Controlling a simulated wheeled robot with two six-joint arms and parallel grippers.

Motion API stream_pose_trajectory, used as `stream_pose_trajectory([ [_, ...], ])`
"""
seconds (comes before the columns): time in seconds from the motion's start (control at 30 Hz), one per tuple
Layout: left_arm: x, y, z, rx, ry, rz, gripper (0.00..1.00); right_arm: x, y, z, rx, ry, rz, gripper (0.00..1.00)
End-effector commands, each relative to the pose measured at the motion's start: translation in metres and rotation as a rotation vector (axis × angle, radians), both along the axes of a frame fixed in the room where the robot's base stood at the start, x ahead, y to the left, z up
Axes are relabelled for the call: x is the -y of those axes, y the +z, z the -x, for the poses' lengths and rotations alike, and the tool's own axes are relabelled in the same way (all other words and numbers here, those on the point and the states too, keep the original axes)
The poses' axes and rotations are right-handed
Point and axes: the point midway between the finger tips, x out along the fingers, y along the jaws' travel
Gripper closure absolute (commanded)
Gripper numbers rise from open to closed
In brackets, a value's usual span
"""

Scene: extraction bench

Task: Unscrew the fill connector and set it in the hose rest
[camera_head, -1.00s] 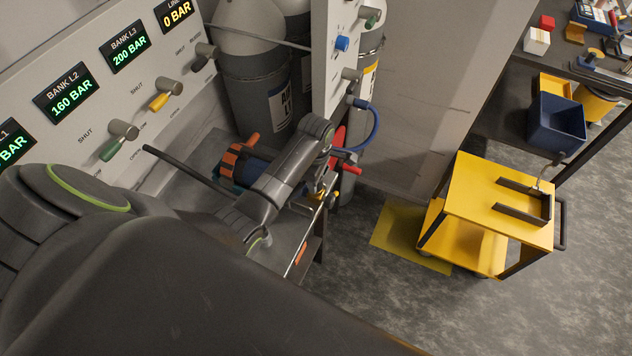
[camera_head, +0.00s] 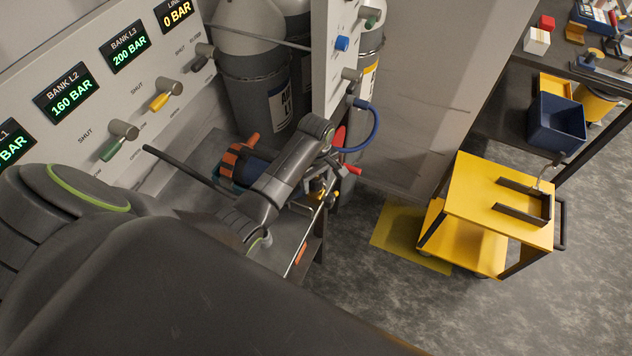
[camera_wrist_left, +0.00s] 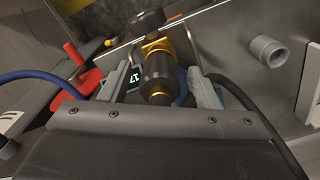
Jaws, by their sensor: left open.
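The fill connector (camera_wrist_left: 158,78), a black knurled sleeve with brass ends, stands between the fingers of my left gripper (camera_wrist_left: 160,72) in the left wrist view. The gripper is open, with gaps visible beside the sleeve. A brass valve body (camera_wrist_left: 160,45) with a black knob (camera_wrist_left: 147,20) sits directly beyond the connector. In the head view my left gripper (camera_head: 322,188) is small and partly hidden by my wrist, at the bench edge below the panel. A grey hollow stub (camera_wrist_left: 268,52) shows at right; I cannot tell whether it is the hose rest. My right gripper is not in view.
A blue hose (camera_head: 375,130) loops beside the panel edge, near a red part (camera_head: 352,170). A dark hose (camera_wrist_left: 240,92) curves past the right finger. Grey cylinders (camera_head: 260,85) stand behind the bench.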

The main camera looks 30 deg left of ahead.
Motion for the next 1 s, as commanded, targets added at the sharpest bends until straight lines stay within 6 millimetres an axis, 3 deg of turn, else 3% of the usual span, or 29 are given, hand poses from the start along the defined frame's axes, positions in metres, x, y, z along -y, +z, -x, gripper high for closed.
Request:
stream_pose_trajectory([
  [1.0,0.0000,0.0000,0.0000,0.000,-1.156,0.000,0.44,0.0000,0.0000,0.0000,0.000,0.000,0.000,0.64],
])
